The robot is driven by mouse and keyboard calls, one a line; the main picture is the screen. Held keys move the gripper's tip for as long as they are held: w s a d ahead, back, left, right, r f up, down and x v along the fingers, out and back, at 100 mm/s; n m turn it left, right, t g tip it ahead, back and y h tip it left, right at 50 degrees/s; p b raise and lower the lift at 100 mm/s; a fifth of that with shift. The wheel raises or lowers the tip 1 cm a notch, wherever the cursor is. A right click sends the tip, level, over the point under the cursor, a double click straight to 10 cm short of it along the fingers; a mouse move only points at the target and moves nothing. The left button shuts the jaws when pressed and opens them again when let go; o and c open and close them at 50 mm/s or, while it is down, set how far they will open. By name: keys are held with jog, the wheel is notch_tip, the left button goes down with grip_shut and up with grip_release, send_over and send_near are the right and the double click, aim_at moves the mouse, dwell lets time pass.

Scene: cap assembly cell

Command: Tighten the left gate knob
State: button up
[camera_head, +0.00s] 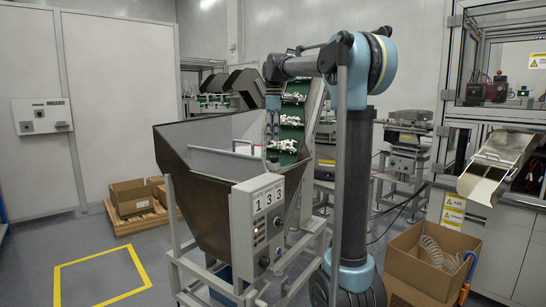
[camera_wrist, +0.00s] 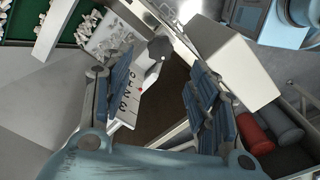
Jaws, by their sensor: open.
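A dark grey faceted knob (camera_wrist: 160,47) shows in the wrist view on a pale stem, beside a white scale plate (camera_wrist: 126,105) with printed numbers and a small red mark. I cannot tell from the views whether it is the left or right gate knob. My gripper (camera_wrist: 162,62) is open and empty, with its blue-padded fingers on either side of the view and the knob between and beyond the tips. Contact with the knob is not visible. In the head view my gripper (camera_head: 272,135) points down over the hopper (camera_head: 205,185); the knob cannot be made out there.
An inclined green conveyor (camera_head: 291,130) carrying white parts rises behind the hopper. A control box (camera_head: 257,222) with number displays is on the hopper's front. A pale block (camera_wrist: 235,65) lies close to the right finger. A cardboard box (camera_head: 430,262) stands at right; floor at left is open.

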aim_at(274, 159)
notch_tip(274, 159, down, 8)
jog(key=shift+f, duration=0.15)
dwell(0.4)
jog(key=c, duration=1.1)
